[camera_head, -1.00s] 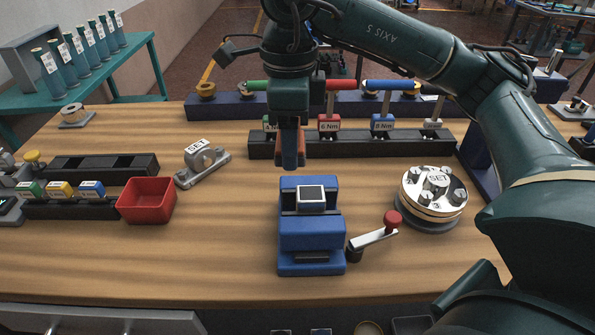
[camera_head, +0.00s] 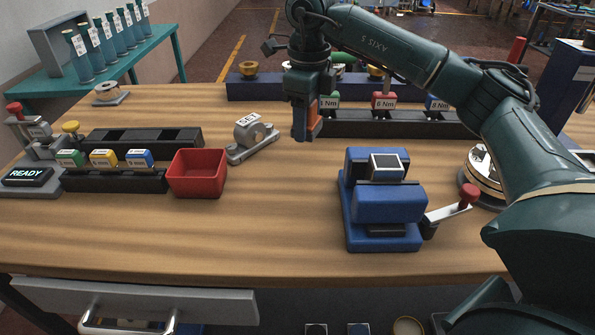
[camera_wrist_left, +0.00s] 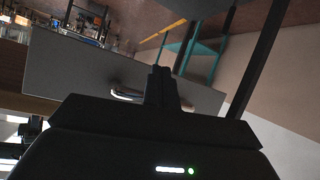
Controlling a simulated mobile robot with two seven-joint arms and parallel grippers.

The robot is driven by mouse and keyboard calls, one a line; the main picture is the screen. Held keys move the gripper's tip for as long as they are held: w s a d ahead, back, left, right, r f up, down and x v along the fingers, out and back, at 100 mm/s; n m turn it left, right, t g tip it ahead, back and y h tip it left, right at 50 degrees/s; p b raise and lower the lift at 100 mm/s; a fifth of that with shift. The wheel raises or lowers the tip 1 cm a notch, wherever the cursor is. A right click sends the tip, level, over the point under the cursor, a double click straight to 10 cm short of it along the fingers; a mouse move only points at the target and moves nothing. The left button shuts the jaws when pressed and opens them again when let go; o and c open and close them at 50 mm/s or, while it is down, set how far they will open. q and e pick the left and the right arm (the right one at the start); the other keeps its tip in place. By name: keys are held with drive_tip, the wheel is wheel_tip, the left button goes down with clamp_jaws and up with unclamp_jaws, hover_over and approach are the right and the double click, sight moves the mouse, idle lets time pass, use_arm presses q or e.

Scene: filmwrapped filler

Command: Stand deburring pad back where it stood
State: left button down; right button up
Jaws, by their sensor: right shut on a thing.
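My right gripper (camera_head: 306,134) hangs above the table behind and left of the blue vise, fingers pointing down. It is shut on an orange-brown piece (camera_head: 315,112), apparently the deburring pad, mostly hidden by the fingers and seen only along their right side. The piece is clear of the tabletop.
A red bin (camera_head: 197,173), a SET fixture (camera_head: 250,137) and black racks (camera_head: 115,181) with coloured blocks stand left. The vise's crank (camera_head: 455,207) sticks out right. The front left tabletop is clear.

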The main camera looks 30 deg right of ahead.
sight(307, 170)
drive_tip(key=shift+d+f, duration=0.1)
drive_tip(key=shift+f, duration=4.7)
drive_tip(key=o, duration=1)
drive_tip(key=shift+c, duration=0.2)
drive_tip(key=shift+r, duration=0.1)
wheel_tip(307, 170, up, 12)
drive_tip(key=shift+r, duration=0.1)
